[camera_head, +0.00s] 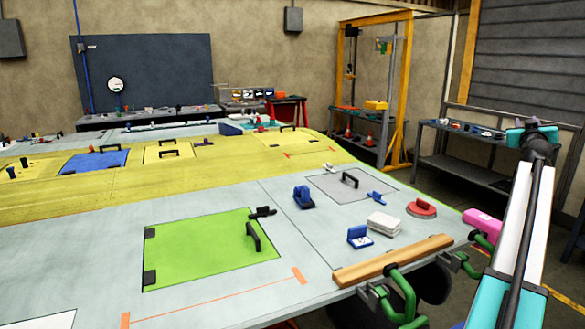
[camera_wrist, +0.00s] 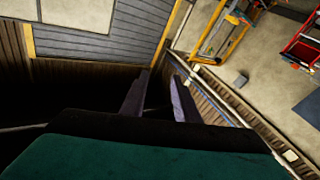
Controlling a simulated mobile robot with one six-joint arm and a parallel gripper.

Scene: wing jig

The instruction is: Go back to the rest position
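My gripper (camera_wrist: 158,90) shows in the wrist view with two dark purple-grey fingers standing apart. Nothing is visible between them. The gripper points toward the room's wall, clear of the wing panels. In the head view, my white and teal arm rises at the right edge, beside the wing jig. The gripper itself cannot be made out there.
The grey wing panel (camera_head: 220,205) carries a green hatch (camera_head: 190,262), a wooden bar (camera_head: 390,262), green clamps (camera_head: 405,300), white pads (camera_head: 384,223) and a red disc tool (camera_head: 421,208). A yellow gantry (camera_head: 402,95) and dark shelf (camera_head: 465,170) stand behind.

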